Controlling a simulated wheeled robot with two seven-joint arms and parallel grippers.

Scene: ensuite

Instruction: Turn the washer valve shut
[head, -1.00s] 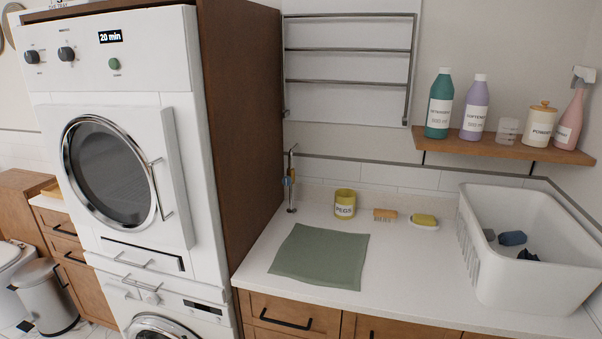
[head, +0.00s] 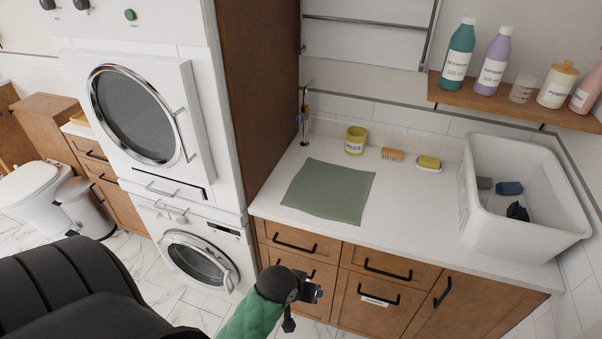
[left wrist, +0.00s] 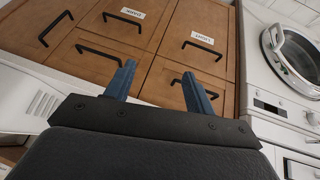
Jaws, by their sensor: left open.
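A thin metal standpipe (head: 305,128) rises from the back left corner of the counter, beside the wooden side panel. A small blue and orange fitting (head: 301,117), which looks like the valve, sits on it. It is too small to tell how its handle is turned. The white washer (head: 199,260) stands below the dryer, to the left of the counter. My left gripper (head: 314,292) is in front of the drawers, below the counter top and well away from the valve. In the left wrist view its two blue fingers (left wrist: 159,88) are apart and empty. My right gripper is out of view.
The counter holds a green cloth (head: 328,191), a yellow peg pot (head: 355,141), a brush (head: 392,154), a sponge on a dish (head: 429,164) and a white basin (head: 470,215). The counter's front edge and drawers (head: 297,241) are close to my gripper. The tall wooden panel (head: 250,80) borders the valve's left.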

